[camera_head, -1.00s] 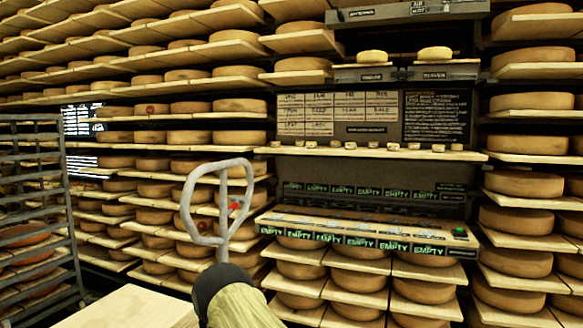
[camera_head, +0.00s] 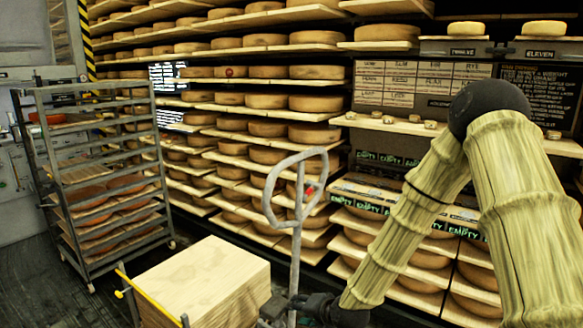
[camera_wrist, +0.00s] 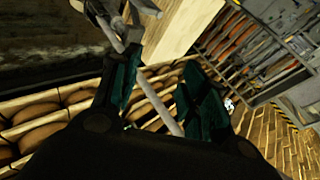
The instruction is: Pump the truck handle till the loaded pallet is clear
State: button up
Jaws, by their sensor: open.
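The truck handle (camera_head: 297,222) is a grey metal loop with a red part, on an upright shaft in the middle of the head view. My gripper (camera_head: 285,309) is low beside the shaft, below the loop. In the wrist view the shaft (camera_wrist: 160,108) runs slantwise between the two dark teal fingers of my open gripper (camera_wrist: 163,75). I cannot tell whether either finger touches it. The pale wooden load (camera_head: 205,280) stands left of the shaft. The pallet under it and the floor gap are out of view.
A wheeled metal rack (camera_head: 100,180) with cheeses stands at the left. Shelves of cheese wheels (camera_head: 262,128) fill the back wall. A yellow bar (camera_head: 146,292) lies along the load's left side. Dark floor (camera_head: 60,290) is free at the lower left.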

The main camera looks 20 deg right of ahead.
jog(key=w+d+r+m+t+p, duration=0.1)
jog(key=w+r+p, duration=0.15)
jog(key=r, duration=0.55)
jog(key=w+d+r+m+t+p, duration=0.15)
jog(key=w+r, duration=0.25)
jog(key=r, duration=0.5)
jog(key=m+t+y+p, duration=0.1)
jog(key=m+t+p, duration=0.1)
jog(key=t+p, duration=0.2)
send_near(294, 162)
jog(key=shift+g, duration=0.25)
jog(key=shift+r+p+x, duration=0.15)
jog(key=shift+p+x, duration=0.8)
jog(key=shift+x, duration=1.85)
jog(key=shift+r+p+x, duration=0.2)
jog(key=shift+p+x, duration=0.75)
jog(key=shift+x, duration=1.85)
jog(key=shift+c, duration=0.3)
grip_shut()
